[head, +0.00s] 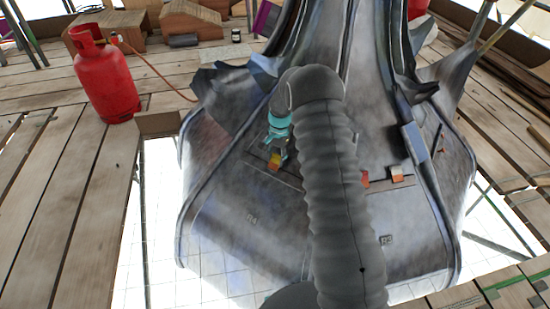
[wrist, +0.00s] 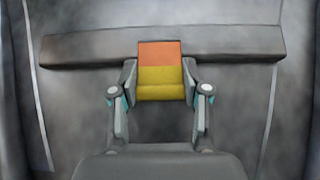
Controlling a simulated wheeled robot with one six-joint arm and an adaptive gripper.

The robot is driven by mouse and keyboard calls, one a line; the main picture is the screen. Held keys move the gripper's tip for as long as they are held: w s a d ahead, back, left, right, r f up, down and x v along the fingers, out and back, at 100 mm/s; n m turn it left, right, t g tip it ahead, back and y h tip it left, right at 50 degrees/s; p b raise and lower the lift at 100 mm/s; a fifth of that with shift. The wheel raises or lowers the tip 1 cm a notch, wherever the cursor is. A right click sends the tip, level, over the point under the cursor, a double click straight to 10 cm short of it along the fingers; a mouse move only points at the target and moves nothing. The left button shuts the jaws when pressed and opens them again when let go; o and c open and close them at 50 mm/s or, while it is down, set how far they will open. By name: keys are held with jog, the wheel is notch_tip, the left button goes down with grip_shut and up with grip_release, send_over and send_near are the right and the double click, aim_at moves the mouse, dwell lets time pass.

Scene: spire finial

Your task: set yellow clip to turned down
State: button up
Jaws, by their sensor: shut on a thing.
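The yellow clip (wrist: 161,82) is a small block with an orange upper part. In the wrist view it sits across a grey horizontal bar on the dark metal face, with its yellow part hanging below the bar. My gripper (wrist: 161,92) has a finger on each side of the clip and is shut on it. In the head view the yellow clip (head: 275,160) shows just below my gripper (head: 278,150), on the left side of the spire. My arm hides part of the spire's front.
A red gas cylinder (head: 105,80) with a hose stands on the planks at left. Open gaps show between the spire and the wooden deck (head: 60,170).

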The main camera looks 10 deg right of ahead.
jog(key=o, duration=1.1)
jog(key=shift+o, duration=0.2)
notch_tip(320, 180, up, 12)
jog(key=w+d, duration=0.1)
